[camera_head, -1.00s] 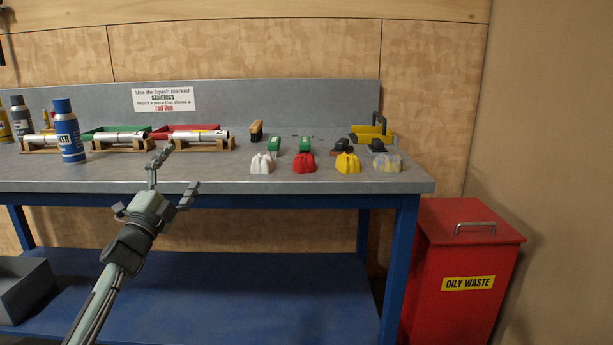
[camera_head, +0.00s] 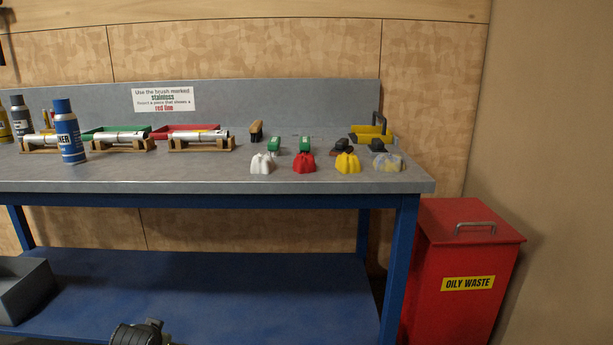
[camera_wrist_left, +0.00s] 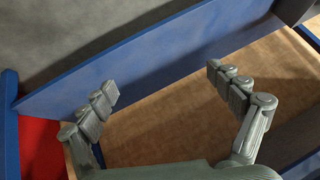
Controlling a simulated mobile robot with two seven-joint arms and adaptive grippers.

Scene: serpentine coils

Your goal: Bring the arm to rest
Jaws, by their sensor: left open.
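In the left wrist view my left gripper (camera_wrist_left: 162,84) is open, its two fingers wide apart with nothing between them. In the head view only a dark part of my left arm (camera_head: 140,333) shows at the bottom edge, low in front of the bench; the fingers are out of that picture. My right gripper is in neither view.
The grey workbench (camera_head: 330,184) carries metal tubes in wooden cradles (camera_head: 202,146), a blue spray can (camera_head: 69,132), brushes and coloured cloths (camera_head: 304,163). Below is a blue shelf (camera_head: 250,285) with a grey box (camera_head: 25,290). A red oily waste bin (camera_head: 470,250) stands right.

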